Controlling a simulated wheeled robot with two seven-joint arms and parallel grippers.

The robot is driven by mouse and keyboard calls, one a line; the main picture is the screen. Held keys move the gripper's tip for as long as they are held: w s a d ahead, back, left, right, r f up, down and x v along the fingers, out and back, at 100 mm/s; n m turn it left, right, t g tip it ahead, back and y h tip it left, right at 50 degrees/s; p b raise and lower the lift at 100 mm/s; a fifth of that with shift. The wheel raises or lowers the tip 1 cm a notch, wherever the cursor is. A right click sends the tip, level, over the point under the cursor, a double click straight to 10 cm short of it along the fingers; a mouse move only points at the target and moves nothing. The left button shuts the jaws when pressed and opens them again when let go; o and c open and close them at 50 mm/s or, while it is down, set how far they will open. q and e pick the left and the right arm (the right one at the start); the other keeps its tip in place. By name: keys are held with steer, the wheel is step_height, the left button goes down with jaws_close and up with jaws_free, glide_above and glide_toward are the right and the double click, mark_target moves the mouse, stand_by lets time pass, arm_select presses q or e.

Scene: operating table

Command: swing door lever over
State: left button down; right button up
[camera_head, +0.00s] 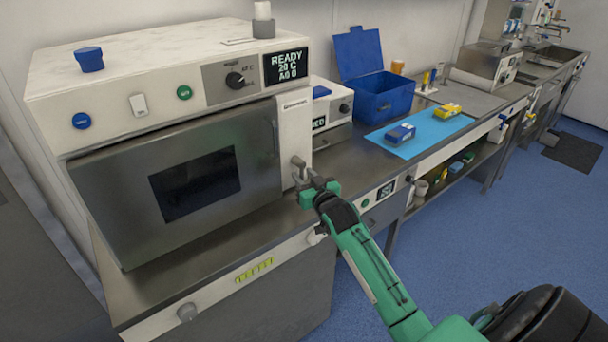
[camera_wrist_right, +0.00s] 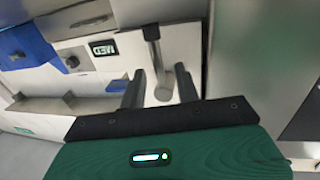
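The door lever (camera_head: 298,165) is a grey metal handle on the white panel at the right edge of a large steriliser-like machine. Its metal door (camera_head: 110,190) with a dark window looks shut. My right gripper (camera_head: 305,180) is at the lever, its fingers pointing at the panel. In the right wrist view the two dark fingers (camera_wrist_right: 160,88) are apart, with the lever's metal bar (camera_wrist_right: 153,50) and round end between them. I cannot tell whether either finger touches it. My left gripper is not in view.
The machine's display (camera_head: 286,66) reads READY. A smaller device (camera_head: 330,115), an open blue box (camera_head: 385,98) and a light blue mat (camera_head: 432,128) with small packs lie along the counter to the right. Blue floor (camera_head: 500,240) is open in front.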

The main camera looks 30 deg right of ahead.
steer(key=shift+w, duration=0.3)
jaws_close()
steer(key=shift+a+r+m+p, duration=0.25)
steer(key=shift+m+p, duration=0.45)
steer(key=shift+p, duration=0.35)
steer(key=m+p, duration=0.3)
steer(key=p, duration=0.1)
steer(key=a+m+g+y+p, duration=0.1)
steer(key=m+p, duration=0.1)
steer(key=shift+s+r+m, duration=0.1)
steer(key=shift+r+m, duration=0.2)
steer(key=shift+r, duration=0.1)
steer(key=m+p, duration=0.2)
steer(key=m+y+p, duration=0.1)
steer(key=shift+a+r+m+g, duration=0.4)
steer(key=shift+a+r+m+y+p, duration=0.1)
steer(key=shift+r+m+y+p, duration=0.1)
steer(key=shift+m+p, duration=0.55)
steer(key=shift+r+m+y+p, duration=0.2)
steer(key=shift+m+p, duration=0.3)
steer(key=shift+m, duration=0.35)
